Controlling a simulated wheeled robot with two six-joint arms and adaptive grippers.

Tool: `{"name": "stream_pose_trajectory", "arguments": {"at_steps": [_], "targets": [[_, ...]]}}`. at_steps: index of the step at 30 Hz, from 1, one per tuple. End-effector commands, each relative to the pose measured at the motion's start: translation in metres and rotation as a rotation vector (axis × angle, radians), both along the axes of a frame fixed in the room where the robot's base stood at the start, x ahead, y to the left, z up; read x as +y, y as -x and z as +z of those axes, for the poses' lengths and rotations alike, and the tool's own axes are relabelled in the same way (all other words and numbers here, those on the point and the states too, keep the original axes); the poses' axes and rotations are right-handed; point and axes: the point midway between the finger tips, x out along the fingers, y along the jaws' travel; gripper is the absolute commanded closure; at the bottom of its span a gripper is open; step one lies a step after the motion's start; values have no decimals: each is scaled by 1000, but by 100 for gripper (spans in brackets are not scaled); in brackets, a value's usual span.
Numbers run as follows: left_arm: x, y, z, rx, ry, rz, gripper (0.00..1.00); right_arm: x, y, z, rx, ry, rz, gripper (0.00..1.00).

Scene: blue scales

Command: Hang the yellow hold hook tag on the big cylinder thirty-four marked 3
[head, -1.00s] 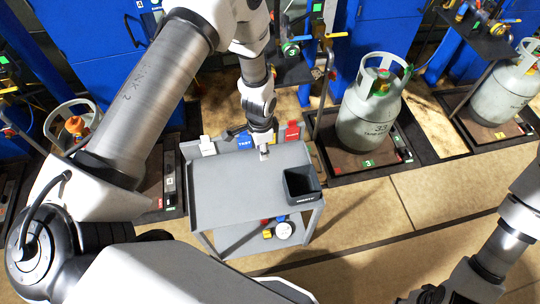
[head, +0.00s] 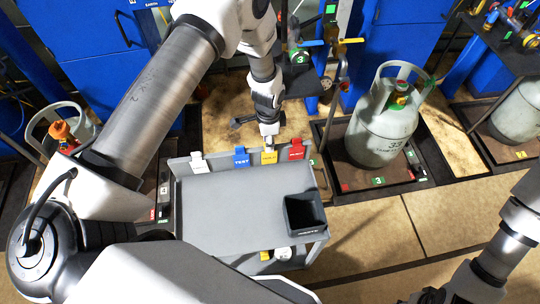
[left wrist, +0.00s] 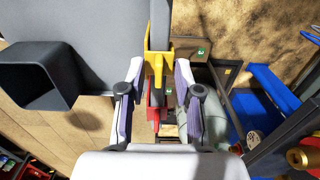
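The yellow hold tag (head: 269,157) hangs on the back rail of the grey cart, between the blue TEST tag (head: 241,160) and the red tag (head: 296,150). My left gripper (head: 268,138) is right at its top. In the left wrist view the yellow tag (left wrist: 157,66) lies between the spread fingers of my left gripper (left wrist: 158,85), with gaps at both sides. The big grey cylinder (head: 380,128) stands upright to the right, on a scale with a green 3 label; its number looks like 33. My right gripper (head: 440,295) is partly cut off at the bottom.
The grey cart (head: 220,205) carries a black open bin (head: 304,214) at its right. A white tag (head: 198,163) hangs at the rail's left end. Another cylinder (head: 520,108) stands far right, one with an orange valve (head: 64,136) left. Floor between cart and right arm is clear.

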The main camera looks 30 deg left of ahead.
Motion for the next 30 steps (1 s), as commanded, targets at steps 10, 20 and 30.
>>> {"name": "stream_pose_trajectory", "arguments": {"at_steps": [10,20,30], "targets": [[0,0,0,-1,-1,0,100,0,0,1,-1,0,0,64],[0,0,7,-1,0,0,100,0,0,6,-1,0,0,64],[0,-1,28,-1,0,0,100,0,0,22,-1,0,0,64]]}}
